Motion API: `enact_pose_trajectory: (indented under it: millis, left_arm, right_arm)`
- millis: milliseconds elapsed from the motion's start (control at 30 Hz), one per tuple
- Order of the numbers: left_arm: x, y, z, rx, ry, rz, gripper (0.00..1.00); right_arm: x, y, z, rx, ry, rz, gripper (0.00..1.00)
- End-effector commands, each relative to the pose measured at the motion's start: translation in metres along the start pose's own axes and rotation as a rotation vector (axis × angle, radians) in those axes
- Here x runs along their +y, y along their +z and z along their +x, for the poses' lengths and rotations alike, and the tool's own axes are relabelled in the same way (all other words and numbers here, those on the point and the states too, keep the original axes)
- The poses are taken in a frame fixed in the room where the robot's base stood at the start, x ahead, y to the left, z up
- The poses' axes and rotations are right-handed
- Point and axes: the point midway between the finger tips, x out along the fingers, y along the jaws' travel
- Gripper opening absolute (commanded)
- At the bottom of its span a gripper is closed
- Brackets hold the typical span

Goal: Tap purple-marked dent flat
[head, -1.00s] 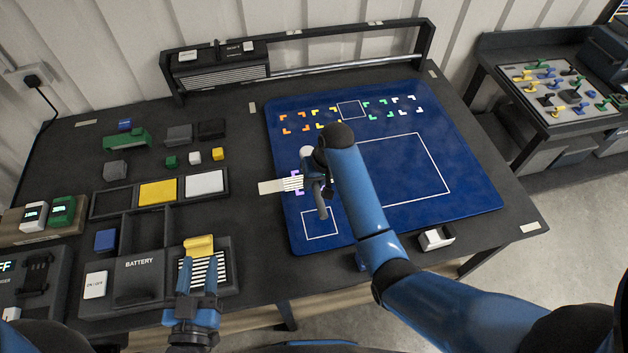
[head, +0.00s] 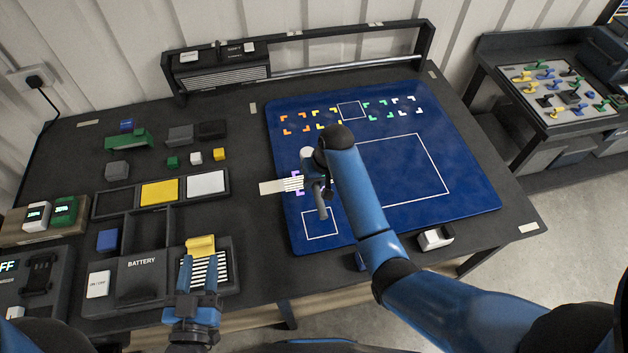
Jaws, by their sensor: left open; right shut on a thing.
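The purple corner marks (head: 296,189) lie on the left part of the blue mat (head: 470,190). A pale strip with white stripes (head: 291,184) reaches across them from the left edge. My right gripper (head: 316,178) is over the right side of these marks, shut on a grey rod-like tool (head: 322,208). A pale round end shows above it; I cannot tell if it belongs to the tool. My arm hides part of the marked spot, and no dent can be made out.
Orange, yellow, green and white corner marks lie along the mat's back. Small blocks and a tray with yellow and white panels (head: 205,183) stand left. A black rack (head: 350,67) stands along the back. A small white-topped block (head: 436,238) lies near the front edge.

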Motion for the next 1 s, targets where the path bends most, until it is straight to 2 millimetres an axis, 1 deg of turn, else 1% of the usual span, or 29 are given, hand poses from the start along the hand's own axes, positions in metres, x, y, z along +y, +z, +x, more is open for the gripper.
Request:
enact_pose_trajectory:
  millis: [567, 900, 1000]
  left_arm:
    - [0.000, -0.002, 0.000, 0.000, 0.000, 0.000, 0.43]
    - [0.000, 0.003, 0.000, 0.000, 0.000, 0.000, 0.43]
    - [0.000, 0.002, 0.000, 0.000, 0.000, 0.000, 0.43]
  right_arm:
    - [0.000, -0.001, -0.001, 0.002, 0.000, 0.000, 0.00]
    - [0.002, 0.001, 0.010, 0.001, 0.000, 0.000, 0.00]
    - [0.002, 0.001, 0.009, 0.000, 0.000, 0.000, 0.00]
